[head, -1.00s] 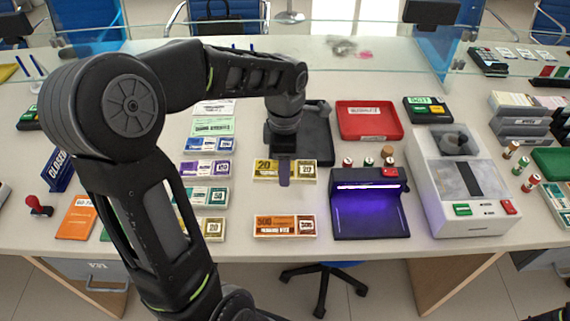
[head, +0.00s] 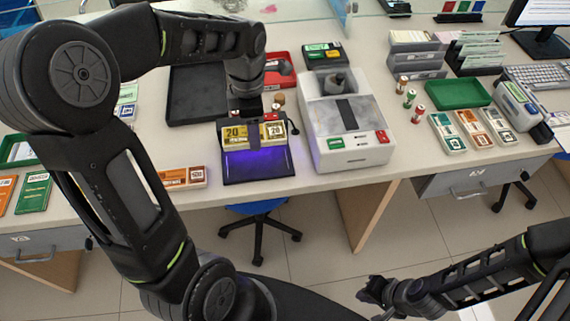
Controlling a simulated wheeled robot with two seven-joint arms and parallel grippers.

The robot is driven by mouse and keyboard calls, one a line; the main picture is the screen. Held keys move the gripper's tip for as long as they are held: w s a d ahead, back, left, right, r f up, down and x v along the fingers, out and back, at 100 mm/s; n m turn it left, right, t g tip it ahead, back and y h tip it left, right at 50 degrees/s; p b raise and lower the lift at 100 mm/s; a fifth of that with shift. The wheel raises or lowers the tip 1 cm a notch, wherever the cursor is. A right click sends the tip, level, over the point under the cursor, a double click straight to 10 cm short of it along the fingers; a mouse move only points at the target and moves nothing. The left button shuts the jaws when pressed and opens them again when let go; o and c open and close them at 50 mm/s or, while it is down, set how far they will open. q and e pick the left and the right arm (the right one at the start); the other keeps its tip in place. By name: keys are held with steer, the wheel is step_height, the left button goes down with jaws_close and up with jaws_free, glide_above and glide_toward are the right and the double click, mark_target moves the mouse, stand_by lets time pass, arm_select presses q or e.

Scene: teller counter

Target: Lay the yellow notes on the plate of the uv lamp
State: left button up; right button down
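The yellow notes (head: 237,135), a bundle marked 20, are held by my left gripper (head: 253,120), whose fingers are mostly hidden behind the wrist and the bundle. The bundle appears over the uv lamp's hood, above and behind the glowing purple plate (head: 258,168). The hood is largely covered by the bundle. Nothing lies on the visible part of the plate. My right gripper (head: 372,294) is low at the front, off the counter and far from the lamp. Its fingers are small and dark, so their opening is unclear.
A white counting machine (head: 345,150) stands close right of the lamp. An orange bundle (head: 183,178) lies to its left. Small coin rolls (head: 410,98) stand further right.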

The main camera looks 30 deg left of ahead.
arm_select(q)
steer(key=shift+a, duration=0.1)
steer(key=shift+f, duration=0.1)
glide_above(257, 163)
steer(key=shift+f+p, duration=0.3)
steer(key=shift+f, duration=2.8)
steer(key=shift+f, duration=1.85)
steer(key=shift+f, duration=0.1)
